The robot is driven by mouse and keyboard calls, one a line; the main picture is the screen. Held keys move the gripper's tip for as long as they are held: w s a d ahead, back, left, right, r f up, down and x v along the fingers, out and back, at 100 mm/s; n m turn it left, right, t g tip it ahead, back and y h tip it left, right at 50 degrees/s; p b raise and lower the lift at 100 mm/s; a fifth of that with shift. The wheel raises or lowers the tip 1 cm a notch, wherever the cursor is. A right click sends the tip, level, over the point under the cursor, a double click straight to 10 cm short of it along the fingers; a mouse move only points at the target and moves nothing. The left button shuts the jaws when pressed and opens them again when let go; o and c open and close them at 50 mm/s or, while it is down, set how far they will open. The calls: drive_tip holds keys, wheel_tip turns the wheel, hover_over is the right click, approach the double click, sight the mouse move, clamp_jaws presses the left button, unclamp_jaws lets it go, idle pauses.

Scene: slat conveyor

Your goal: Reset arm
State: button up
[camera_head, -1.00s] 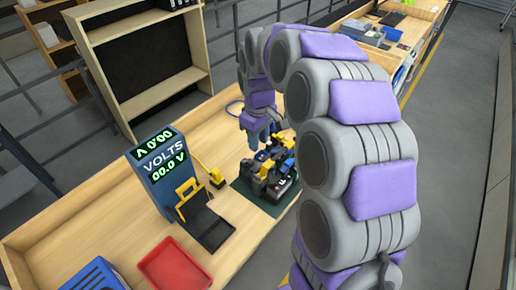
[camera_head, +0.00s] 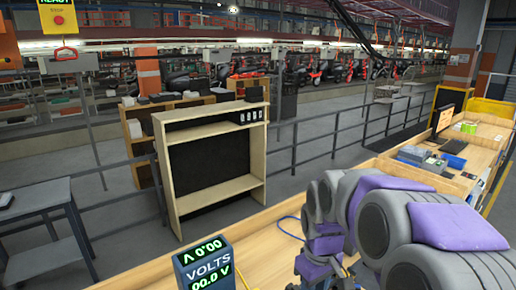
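My arm, grey with purple pads, fills the lower right of the head view and arches down over the wooden workbench (camera_head: 262,235). My gripper (camera_head: 322,284) is at the bottom edge, largely cut off by the frame. I cannot tell whether its fingers are open or shut, or whether they hold anything. The voltmeter box (camera_head: 205,268) with green digits and the word VOLTS stands on the bench to the left of the gripper, its lower part out of frame.
An open wooden shelf (camera_head: 212,150) stands behind the bench. A grey metal table (camera_head: 45,220) is at left. A railing (camera_head: 340,135) runs behind. Another bench with a monitor (camera_head: 443,118) and blue bins (camera_head: 453,146) is at right. Motorbikes line the far background.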

drive_tip(key=s+f+m+b, duration=0.2)
drive_tip(key=s+f+m, duration=0.1)
drive_tip(key=s, duration=1)
drive_tip(key=s+f+m+g+b, duration=0.1)
drive_tip(key=s+f+m+b, duration=0.1)
drive_tip(key=s, duration=1.1)
wheel_tip(320, 180, down, 2)
drive_tip(key=shift+s+d+f+m+b, duration=0.2)
drive_tip(key=shift+s+m+b, duration=0.2)
drive_tip(key=shift+b, duration=0.05)
